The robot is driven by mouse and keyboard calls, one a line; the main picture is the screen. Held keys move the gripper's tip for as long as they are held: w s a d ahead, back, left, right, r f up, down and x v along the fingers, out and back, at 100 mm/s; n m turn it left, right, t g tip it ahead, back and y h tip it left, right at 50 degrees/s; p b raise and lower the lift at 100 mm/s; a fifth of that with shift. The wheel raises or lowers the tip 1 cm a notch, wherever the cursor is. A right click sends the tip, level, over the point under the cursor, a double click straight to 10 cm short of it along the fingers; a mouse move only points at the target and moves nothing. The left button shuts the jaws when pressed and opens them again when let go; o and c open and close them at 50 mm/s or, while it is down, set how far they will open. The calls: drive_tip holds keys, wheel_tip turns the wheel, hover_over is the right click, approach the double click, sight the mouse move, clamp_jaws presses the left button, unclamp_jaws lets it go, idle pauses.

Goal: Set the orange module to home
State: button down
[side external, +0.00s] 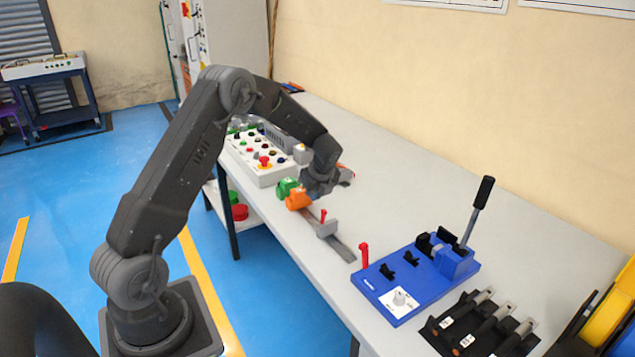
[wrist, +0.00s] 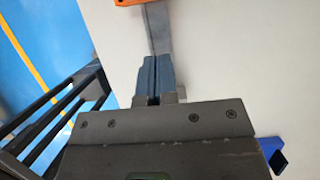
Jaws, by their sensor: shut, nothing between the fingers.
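The orange module (side external: 298,200) sits on a grey rail (side external: 342,249) along the table's front edge, directly beside a green module (side external: 287,187). My gripper (side external: 313,192) is low over the rail, just right of the orange module. In the wrist view the orange module (wrist: 148,3) shows only as a strip at the top edge. My gripper's fingers (wrist: 151,62) are together and empty there, over the rail (wrist: 159,35), with a small space before the orange module. I cannot tell whether the fingertips touch the rail.
A grey block (side external: 327,228) with a red pin (side external: 323,215) stands farther right on the rail. A red post (side external: 365,255) rises near the rail's end. The blue bender (side external: 418,280) and a black tool tray (side external: 480,330) are right. A button panel (side external: 263,155) stands behind.

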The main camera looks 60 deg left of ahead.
sight(299, 189)
drive_tip(key=shift+x, duration=1.1)
drive_tip(key=a, duration=0.2)
drive_tip(key=shift+a, duration=1.05)
drive_tip(key=a, duration=0.3)
drive_tip(key=shift+a, duration=0.4)
drive_tip(key=shift+d, duration=0.1)
